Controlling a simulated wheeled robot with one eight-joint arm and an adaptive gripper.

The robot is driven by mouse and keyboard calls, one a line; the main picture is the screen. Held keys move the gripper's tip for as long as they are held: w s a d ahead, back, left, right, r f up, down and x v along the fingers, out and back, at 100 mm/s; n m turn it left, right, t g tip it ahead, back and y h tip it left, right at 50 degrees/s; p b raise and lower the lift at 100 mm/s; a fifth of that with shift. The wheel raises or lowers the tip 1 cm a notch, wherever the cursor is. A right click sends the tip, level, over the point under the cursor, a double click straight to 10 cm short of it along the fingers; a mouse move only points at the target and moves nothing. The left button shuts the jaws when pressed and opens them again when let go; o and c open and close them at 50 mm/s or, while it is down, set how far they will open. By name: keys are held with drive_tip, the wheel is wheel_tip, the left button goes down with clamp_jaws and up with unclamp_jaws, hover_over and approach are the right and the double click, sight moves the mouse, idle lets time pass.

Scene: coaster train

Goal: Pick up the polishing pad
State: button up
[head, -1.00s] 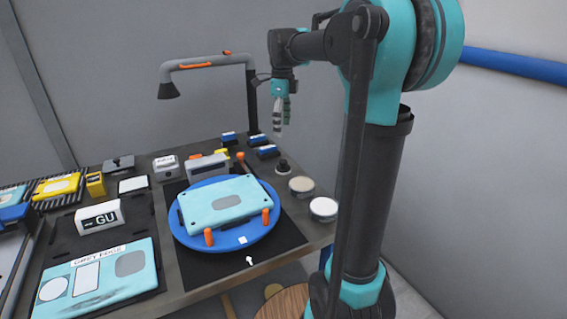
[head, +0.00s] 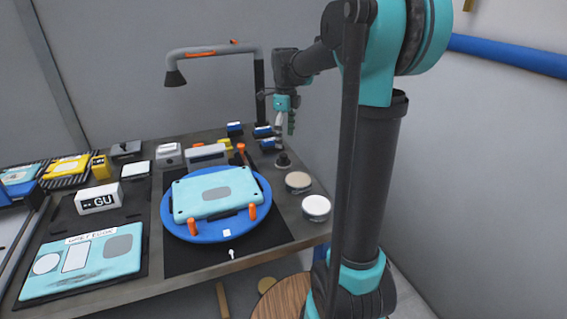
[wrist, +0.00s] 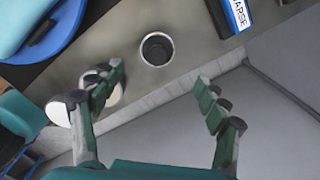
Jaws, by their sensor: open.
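A small round piece with a dark knob on a pale disc (head: 282,161) stands near the table's right edge; it looks like the polishing pad, though no label shows. In the wrist view, its dark round top (wrist: 157,49) lies ahead of the fingertips, roughly centred between them. My gripper (head: 284,138) is pointed down just above this piece. In the wrist view my gripper (wrist: 158,78) has its two green fingers wide apart with nothing between them. A beige round pad (head: 298,181) and a white one (head: 316,206) lie closer to the front.
A blue turntable (head: 200,234) holding a light teal panel (head: 214,191) stands left of the pads. Blue labelled blocks (head: 263,131) sit behind the knobbed piece. A lamp arm (head: 213,51) rises at the back. The table edge lies close on the right.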

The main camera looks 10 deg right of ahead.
sight(283, 155)
drive_tip(key=shift+s+a+f, duration=0.1)
drive_tip(key=shift+a+f, duration=0.1)
drive_tip(key=shift+f, duration=1.95)
drive_tip(key=shift+a+f, duration=0.15)
drive_tip(key=shift+f, duration=1.95)
drive_tip(key=c, duration=1.3)
drive_tip(key=shift+c, duration=0.2)
drive_tip(key=shift+r, duration=0.1)
wheel_tip(283, 155, up, 20)
drive_tip(key=o, duration=0.7)
drive_tip(key=c, duration=0.5)
